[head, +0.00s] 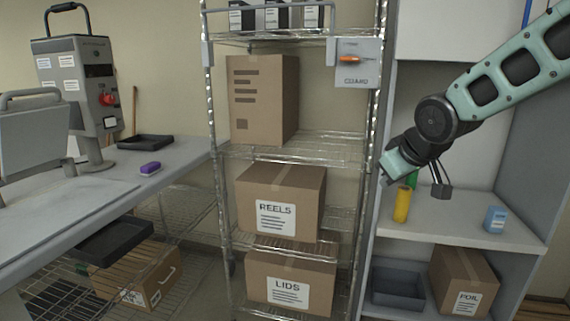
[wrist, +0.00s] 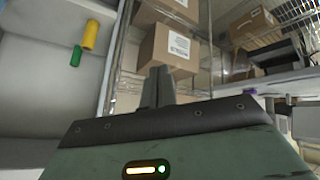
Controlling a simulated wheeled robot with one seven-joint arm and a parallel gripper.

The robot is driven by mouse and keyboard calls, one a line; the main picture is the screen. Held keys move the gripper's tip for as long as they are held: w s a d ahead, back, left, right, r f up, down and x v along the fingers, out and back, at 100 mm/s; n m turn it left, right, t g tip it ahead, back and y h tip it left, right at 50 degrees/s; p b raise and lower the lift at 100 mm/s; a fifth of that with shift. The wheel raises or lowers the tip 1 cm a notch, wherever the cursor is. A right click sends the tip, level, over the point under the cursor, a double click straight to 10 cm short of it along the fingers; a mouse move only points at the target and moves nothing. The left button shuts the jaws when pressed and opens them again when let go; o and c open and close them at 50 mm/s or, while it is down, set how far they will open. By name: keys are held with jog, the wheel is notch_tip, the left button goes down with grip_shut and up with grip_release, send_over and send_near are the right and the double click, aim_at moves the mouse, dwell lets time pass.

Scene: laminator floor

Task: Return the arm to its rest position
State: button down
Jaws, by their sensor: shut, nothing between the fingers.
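My arm (head: 510,70) is teal and black and reaches in from the upper right in the head view. My gripper (head: 441,190) hangs in front of the open shelf unit at the right, apart from the things on it. In the wrist view, the fingers of my gripper (wrist: 158,88) are together with nothing between them. A brown box stands beyond them in that view.
A yellow cylinder (head: 402,204), a green cylinder (head: 412,180) and a blue carton (head: 495,219) stand on the shelf (head: 450,232) near my gripper. The wire rack (head: 373,130) with boxes stands left of it. A bench (head: 120,185) with a machine (head: 85,85) is further left.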

jog(key=s+a+f+g, duration=0.2)
jog(key=s+f, duration=0.2)
jog(key=s, duration=0.7)
jog(key=s+a+f+n+g+b, duration=0.1)
jog(key=s+a+f+g, duration=0.2)
jog(key=s, duration=0.8)
jog(key=s+a+f+n+g, duration=0.1)
jog(key=s+a+f+g, duration=0.2)
jog(key=s, duration=0.9)
jog(key=shift+f+h, duration=0.3)
jog(key=shift+f, duration=0.55)
